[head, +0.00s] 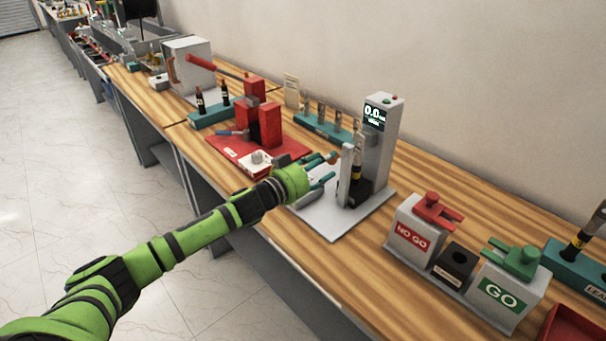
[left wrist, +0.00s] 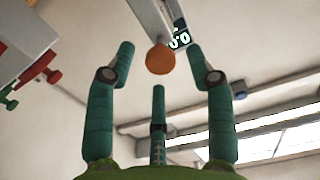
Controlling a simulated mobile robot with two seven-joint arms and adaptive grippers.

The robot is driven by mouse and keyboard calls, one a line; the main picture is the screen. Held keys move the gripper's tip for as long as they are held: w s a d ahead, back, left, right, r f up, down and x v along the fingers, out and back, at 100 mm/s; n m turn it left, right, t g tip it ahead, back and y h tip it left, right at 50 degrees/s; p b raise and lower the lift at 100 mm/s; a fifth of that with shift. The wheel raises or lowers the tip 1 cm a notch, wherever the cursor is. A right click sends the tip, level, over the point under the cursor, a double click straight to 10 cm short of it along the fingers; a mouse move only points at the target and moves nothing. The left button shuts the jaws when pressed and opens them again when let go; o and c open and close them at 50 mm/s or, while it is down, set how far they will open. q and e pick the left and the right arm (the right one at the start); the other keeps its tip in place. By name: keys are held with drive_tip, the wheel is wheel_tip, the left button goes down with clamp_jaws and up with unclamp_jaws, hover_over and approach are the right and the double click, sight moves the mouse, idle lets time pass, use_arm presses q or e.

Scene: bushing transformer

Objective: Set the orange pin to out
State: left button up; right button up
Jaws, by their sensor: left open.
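The orange pin (left wrist: 160,59) shows its round end in the left wrist view, between the fingertips of my open left gripper (left wrist: 160,50) with gaps at both sides. In the head view a small bit of the orange pin (head: 334,158) shows at the fingertips of my left gripper (head: 331,167). The pin sits on the left side of the grey test stand (head: 378,145), which has a display reading about 0.0. The pin's shaft is hidden, so I cannot tell how far it stands out. My right gripper is not in view.
The stand rests on a pale base plate (head: 338,222) on the wooden bench (head: 285,240). A red press fixture (head: 270,125) stands to the left. The NO GO box (head: 412,237) and GO box (head: 505,290) stand to the right. A wall runs behind the bench.

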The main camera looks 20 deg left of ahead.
use_arm(q)
drive_tip(key=v, duration=1)
drive_tip(key=shift+s+a, duration=0.2)
drive_tip(key=shift+s, duration=0.1)
